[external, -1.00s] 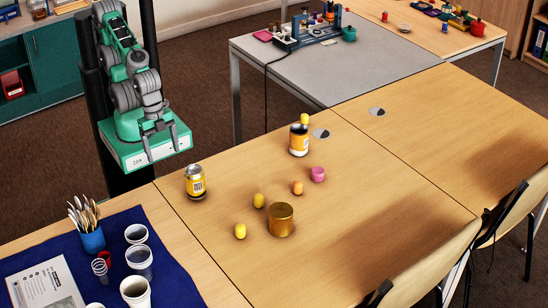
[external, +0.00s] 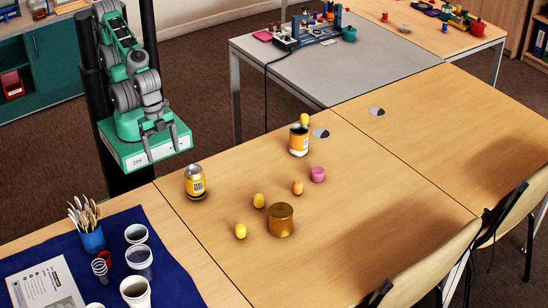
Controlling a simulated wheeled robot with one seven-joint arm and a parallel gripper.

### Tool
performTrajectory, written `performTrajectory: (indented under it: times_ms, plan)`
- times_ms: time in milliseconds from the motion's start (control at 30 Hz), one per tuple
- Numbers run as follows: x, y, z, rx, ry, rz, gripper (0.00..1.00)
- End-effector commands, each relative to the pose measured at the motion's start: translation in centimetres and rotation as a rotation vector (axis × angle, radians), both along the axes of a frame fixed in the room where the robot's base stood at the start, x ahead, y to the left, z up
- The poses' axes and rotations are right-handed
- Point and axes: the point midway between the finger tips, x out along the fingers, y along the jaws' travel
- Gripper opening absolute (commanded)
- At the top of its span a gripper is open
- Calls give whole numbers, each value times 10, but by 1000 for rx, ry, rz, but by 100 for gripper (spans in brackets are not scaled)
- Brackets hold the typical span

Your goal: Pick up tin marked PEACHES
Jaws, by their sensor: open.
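Two tins with yellow-orange labels stand upright on the wooden table. One tin (external: 195,182) is near the table's left edge, closest to my gripper; the other tin (external: 299,141) is farther back, near the middle. The label print is too small to read, so I cannot tell which is marked PEACHES. A plain gold tin (external: 281,220) with no visible label stands nearer the front. My gripper (external: 160,150) is open and empty. It hangs in front of my base, left of and above the nearer labelled tin, apart from it.
Yellow and orange egg-shaped pieces (external: 259,200) and a pink cup (external: 318,174) lie among the tins. A blue mat (external: 190,270) at the lower left bears white cups and a pot of brushes (external: 92,238). Chairs stand at the right front. The table's right part is clear.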

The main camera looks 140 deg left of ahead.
Motion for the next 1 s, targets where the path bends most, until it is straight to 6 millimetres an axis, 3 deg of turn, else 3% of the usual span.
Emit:
performTrajectory:
  times_ms: [133, 200, 433, 533, 567, 633, 733, 800, 900, 1000]
  plan:
    - [0, 0, 0, 0, 0, 0, 81]
    - [0, 0, 0, 0, 0, 0, 86]
    - [1, 1, -1, 3, -2, -1, 86]
    - [20, 21, -13, 57, -27, -25, 86]
    - [30, 35, -20, 94, -40, -41, 86]
    - [58, 82, -40, 240, -69, -109, 86]
    - [89, 179, -66, 573, -27, -283, 86]
    - [97, 241, -71, 813, 75, -437, 86]
    - [98, 311, -69, 1126, 322, -691, 86]
    - [97, 358, -60, 1384, 675, -985, 86]
